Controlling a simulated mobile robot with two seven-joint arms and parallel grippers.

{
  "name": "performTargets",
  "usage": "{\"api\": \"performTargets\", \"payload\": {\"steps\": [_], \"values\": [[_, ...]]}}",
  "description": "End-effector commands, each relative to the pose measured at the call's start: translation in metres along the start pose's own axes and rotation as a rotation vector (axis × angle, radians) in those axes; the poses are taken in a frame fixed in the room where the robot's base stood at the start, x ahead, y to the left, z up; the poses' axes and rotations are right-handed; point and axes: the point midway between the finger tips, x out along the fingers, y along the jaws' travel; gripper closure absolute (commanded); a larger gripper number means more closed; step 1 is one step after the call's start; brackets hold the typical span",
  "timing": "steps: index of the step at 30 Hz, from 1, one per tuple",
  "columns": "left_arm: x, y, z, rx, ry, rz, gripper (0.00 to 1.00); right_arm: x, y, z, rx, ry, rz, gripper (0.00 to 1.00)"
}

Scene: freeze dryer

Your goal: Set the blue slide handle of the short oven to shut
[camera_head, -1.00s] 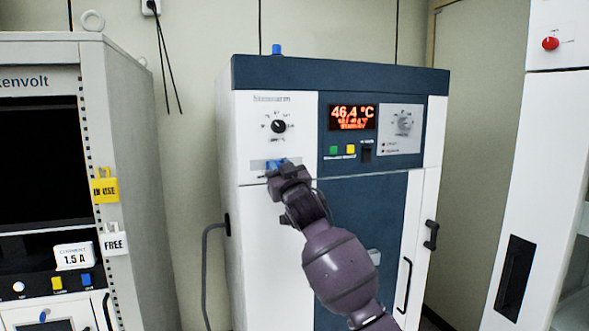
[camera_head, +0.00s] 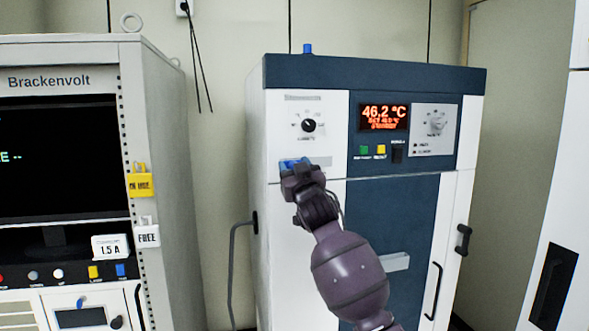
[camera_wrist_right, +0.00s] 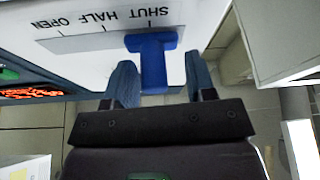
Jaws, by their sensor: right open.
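The short oven (camera_head: 305,215) is the white and dark blue cabinet in the head view. Its blue slide handle (camera_head: 288,163) sits at the left end of the slide plate (camera_head: 322,161), under a round knob. In the right wrist view the T-shaped blue handle (camera_wrist_right: 152,62) lines up with the SHUT mark; HALF and OPEN lie to its left, lettering upside down. My right gripper (camera_wrist_right: 160,80) is open, with one finger on each side of the handle's stem. The left finger is very near the stem; I cannot tell if it touches. The right gripper (camera_head: 293,172) partly covers the handle in the head view.
A Brackenvolt cabinet (camera_head: 180,200) with yellow and white tags stands left of the oven, with a gap between. A white cabinet (camera_head: 535,190) stands farther right.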

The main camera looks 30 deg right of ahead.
Motion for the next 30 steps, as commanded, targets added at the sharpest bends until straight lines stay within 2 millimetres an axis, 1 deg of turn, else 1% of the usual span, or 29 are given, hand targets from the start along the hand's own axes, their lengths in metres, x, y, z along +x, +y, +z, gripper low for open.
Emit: {"api": "performTargets", "payload": {"steps": [5, 8, 11, 18, 21, 25, 30], "values": [[0.001, 0.000, 0.001, 0.000, 0.000, 0.000, 0.49, -0.004, 0.000, 0.000, 0.000, 0.000, 0.001, 0.49], [0.002, 0.000, 0.002, 0.000, 0.001, 0.000, 0.49, -0.013, 0.000, 0.002, -0.001, -0.001, 0.001, 0.49], [0.003, 0.001, 0.004, 0.000, 0.001, 0.000, 0.49, -0.027, 0.000, 0.002, 0.000, 0.000, 0.001, 0.49], [0.006, 0.001, 0.008, 0.000, 0.002, 0.001, 0.49, -0.069, 0.000, 0.002, 0.001, -0.001, 0.000, 0.49], [0.008, 0.002, 0.009, 0.000, 0.004, 0.001, 0.49, -0.084, 0.000, 0.002, 0.002, 0.000, -0.001, 0.49], [0.009, 0.002, 0.008, 0.001, 0.008, 0.001, 0.49, -0.099, -0.001, 0.001, 0.001, 0.000, -0.001, 0.49], [0.011, 0.002, 0.007, 0.001, 0.011, 0.002, 0.49, -0.107, 0.000, 0.000, 0.000, 0.000, -0.001, 0.49]]}}
